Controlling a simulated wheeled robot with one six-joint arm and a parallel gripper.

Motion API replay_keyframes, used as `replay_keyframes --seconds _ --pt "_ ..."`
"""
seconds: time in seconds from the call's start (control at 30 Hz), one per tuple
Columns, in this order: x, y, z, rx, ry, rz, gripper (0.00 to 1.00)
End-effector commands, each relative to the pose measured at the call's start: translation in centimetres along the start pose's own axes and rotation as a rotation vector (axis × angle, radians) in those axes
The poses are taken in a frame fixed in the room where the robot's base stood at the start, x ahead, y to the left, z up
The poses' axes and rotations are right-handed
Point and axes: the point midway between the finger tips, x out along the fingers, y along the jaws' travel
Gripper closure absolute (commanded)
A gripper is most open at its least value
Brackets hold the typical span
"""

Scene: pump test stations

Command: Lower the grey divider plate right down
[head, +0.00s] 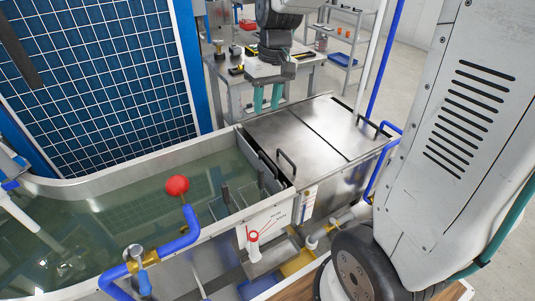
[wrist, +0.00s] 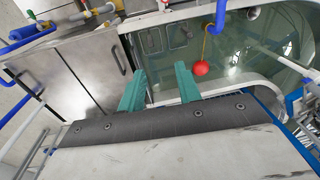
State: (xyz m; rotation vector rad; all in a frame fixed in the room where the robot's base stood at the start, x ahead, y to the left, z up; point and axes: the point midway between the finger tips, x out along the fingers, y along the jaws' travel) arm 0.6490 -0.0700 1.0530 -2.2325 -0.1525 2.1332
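My gripper (head: 267,98) is open and empty, high above the far side of the metal-topped box. Its two teal fingers stand apart in the wrist view (wrist: 158,88), with nothing between them. Thin grey upright plates (head: 246,192) stand in the water at the tank's right end, beside the box. They show small in the wrist view (wrist: 153,41), beyond the fingers. I cannot tell surely which one is the divider plate, or how low it sits. A dark bar handle (head: 287,164) stands at the box's near left edge; the gripper is well away from it.
The water tank (head: 95,190) fills the left, with a red float ball (head: 177,186) and a blue pipe (head: 178,243) at its front rim. The metal lid (head: 300,135) is bare. A workbench (head: 262,70) with tools stands behind.

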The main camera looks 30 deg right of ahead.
Motion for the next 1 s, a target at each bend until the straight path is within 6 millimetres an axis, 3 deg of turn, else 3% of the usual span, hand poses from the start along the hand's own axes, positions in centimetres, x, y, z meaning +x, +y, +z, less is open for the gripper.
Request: replay_keyframes --seconds 0.03,0.2,0.4,0.6,0.77,1.0 --pt "1.8 1.2 -2.0 0.008 -0.014 -0.011 0.66" --pt "8.1 5.1 -7.9 0.013 -0.027 -0.041 0.66" --pt "17.2 10.1 -12.8 0.027 -0.037 -0.071 0.66" --pt "24.5 13.7 -14.8 0.037 -0.042 -0.087 0.66" --pt "27.1 14.9 -15.2 0.040 -0.042 -0.091 0.66" --pt "30.3 14.8 -15.1 0.041 -0.045 -0.092 0.66"
